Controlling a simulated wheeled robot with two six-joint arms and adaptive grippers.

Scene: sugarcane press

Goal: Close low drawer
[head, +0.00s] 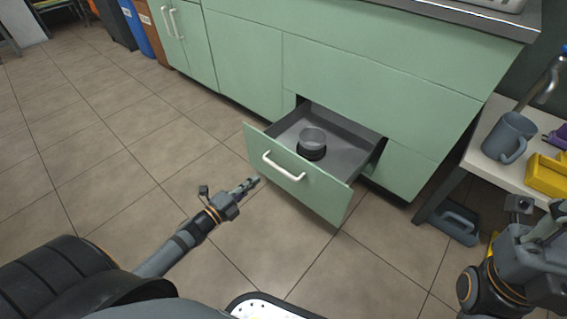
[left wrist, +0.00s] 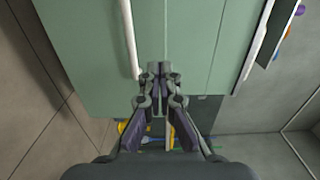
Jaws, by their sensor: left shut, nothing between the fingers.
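The low drawer (head: 329,195) stands pulled out from the green cabinet, with its front panel well clear of the cabinet face. It has a white bar handle (head: 283,167) on its front. A small round dark container (head: 312,150) with a clear upper part sits inside it. My left gripper (head: 256,181) is shut and empty, just left of the drawer front and apart from the handle in the head view. In the left wrist view, its closed fingertips (left wrist: 161,68) appear over green panels with white handles. My right arm shows at the lower right; its fingertips are not clear.
The green cabinet (head: 390,70) stands behind the drawer. At right, a white table (head: 470,155) bears a grey mug (head: 509,137) and a yellow box (head: 547,175). A grey bin (head: 454,224) stands on the floor beneath. Tiled floor left of the drawer is clear.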

